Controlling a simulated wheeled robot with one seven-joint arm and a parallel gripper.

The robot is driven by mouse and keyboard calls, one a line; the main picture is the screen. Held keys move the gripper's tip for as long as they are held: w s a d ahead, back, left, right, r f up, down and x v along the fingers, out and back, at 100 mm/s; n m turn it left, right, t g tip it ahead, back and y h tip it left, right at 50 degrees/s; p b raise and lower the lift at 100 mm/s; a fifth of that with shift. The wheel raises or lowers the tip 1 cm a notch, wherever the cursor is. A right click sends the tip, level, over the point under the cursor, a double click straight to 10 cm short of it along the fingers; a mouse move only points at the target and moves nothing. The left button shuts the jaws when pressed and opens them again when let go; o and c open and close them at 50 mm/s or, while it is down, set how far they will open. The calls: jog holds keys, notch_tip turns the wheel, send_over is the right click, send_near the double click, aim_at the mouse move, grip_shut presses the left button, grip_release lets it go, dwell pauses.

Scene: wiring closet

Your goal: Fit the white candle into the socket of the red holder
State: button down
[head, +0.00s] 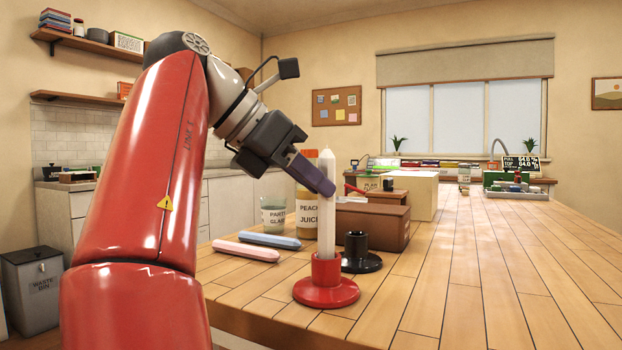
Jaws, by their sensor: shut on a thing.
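The white candle (327,225) stands upright, with its pointed tip up. My gripper (322,183) is shut on its upper part, coming in from the upper left, and hides some of its left side. The red holder (326,291) stands on the wooden counter directly below. The candle's lower end meets the top of the holder's socket and lines up with it; how deep it sits inside cannot be seen.
A black holder (358,258) stands close behind the red one. A pink candle (245,250) and a blue candle (270,240) lie to the left. Behind are a peach juice bottle (306,215), a glass (273,216) and a brown box (385,225). The counter (480,275) is clear to the right.

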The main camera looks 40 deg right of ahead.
jog(key=shift+f+b, duration=1)
jog(key=shift+f, duration=0.1)
jog(key=c, duration=1.2)
grip_release()
jog(key=shift+r, duration=0.1)
jog(key=shift+c, duration=0.2)
jog(key=p+v, duration=0.2)
jog(key=v, duration=0.1)
jog(key=shift+a+r+p, duration=0.2)
jog(key=shift+r+p, duration=0.1)
jog(key=shift+p, duration=0.05)
jog(key=shift+w+a+r+p, duration=0.2)
jog(key=shift+a+r+p, duration=0.15)
jog(key=shift+a, duration=0.25)
